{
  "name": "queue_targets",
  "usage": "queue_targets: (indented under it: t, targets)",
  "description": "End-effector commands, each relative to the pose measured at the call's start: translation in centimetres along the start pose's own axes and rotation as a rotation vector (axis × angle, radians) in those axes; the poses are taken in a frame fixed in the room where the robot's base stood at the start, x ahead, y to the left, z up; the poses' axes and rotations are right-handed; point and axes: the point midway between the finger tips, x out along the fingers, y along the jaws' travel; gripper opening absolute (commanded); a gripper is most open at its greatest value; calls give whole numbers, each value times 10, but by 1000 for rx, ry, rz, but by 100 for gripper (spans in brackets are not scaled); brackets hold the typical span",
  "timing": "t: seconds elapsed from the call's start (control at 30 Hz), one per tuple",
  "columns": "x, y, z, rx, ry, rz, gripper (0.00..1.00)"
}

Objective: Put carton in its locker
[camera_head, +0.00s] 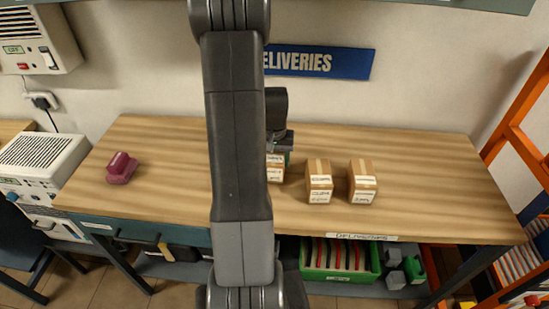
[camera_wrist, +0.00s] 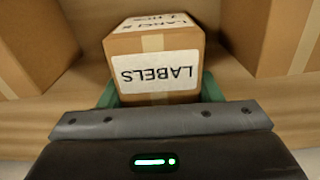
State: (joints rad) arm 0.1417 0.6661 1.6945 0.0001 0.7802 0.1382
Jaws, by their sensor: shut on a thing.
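A small brown carton (camera_wrist: 155,75) with white labels reading "LABELS" sits between the green fingers of my gripper (camera_wrist: 155,92) in the wrist view. My gripper is shut on it. In the head view the same carton (camera_head: 275,172) is partly hidden behind my arm, at the wooden bench top. I cannot tell whether it touches the bench. Two more labelled cartons stand to its right, a middle one (camera_head: 319,182) and a right one (camera_head: 362,181). Their label text is too small to read. No locker shows clearly in these views.
The bench (camera_head: 430,210) is clear right of the cartons. A dark red object (camera_head: 121,168) lies on its left. A "DELIVERIES" sign (camera_head: 325,63) hangs behind. A green crate (camera_head: 340,272) sits below, and an orange rack (camera_head: 520,130) stands at right. My arm hides the bench's centre.

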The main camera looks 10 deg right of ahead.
Motion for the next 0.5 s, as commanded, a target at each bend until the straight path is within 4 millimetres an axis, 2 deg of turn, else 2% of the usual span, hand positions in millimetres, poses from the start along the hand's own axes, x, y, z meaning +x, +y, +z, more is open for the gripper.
queue_targets:
  t: [0.27,0.3,0.4,0.5]
  targets:
    - [4,0,0,0,0,0,28]
    - [3,0,0,0,0,0,64]
    - [2,0,0,0,0,0,80]
    - [2,0,0,0,0,0,80]
